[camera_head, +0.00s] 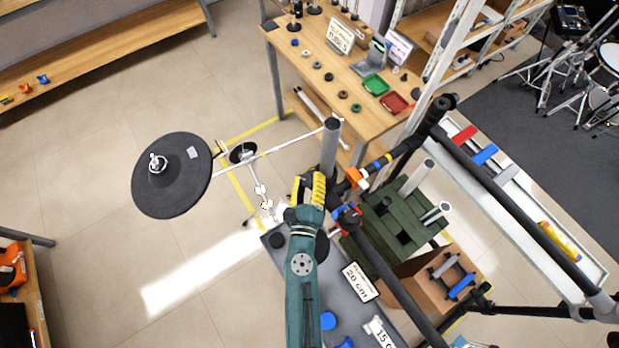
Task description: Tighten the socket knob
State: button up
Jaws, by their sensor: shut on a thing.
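My gripper (311,188), with yellow fingers on a teal arm, reaches from the bottom to the middle of the view. It is shut at the joint where a grey upright tube (330,146) meets the black rack. The socket knob is hidden by the fingers, so its turn and tightness cannot be seen. An orange clamp (356,179) sits on the rack bar just right of my gripper.
Black rack bars (530,227) cross the right side. A dark green crate (395,235) holding grey tubes stands close to my gripper's right. A grey bench (290,247) with length signs lies below it. A wooden table (300,75) stands behind. Open floor lies left.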

jog(key=shift+f+b, duration=0.2)
jog(key=shift+b, duration=0.15)
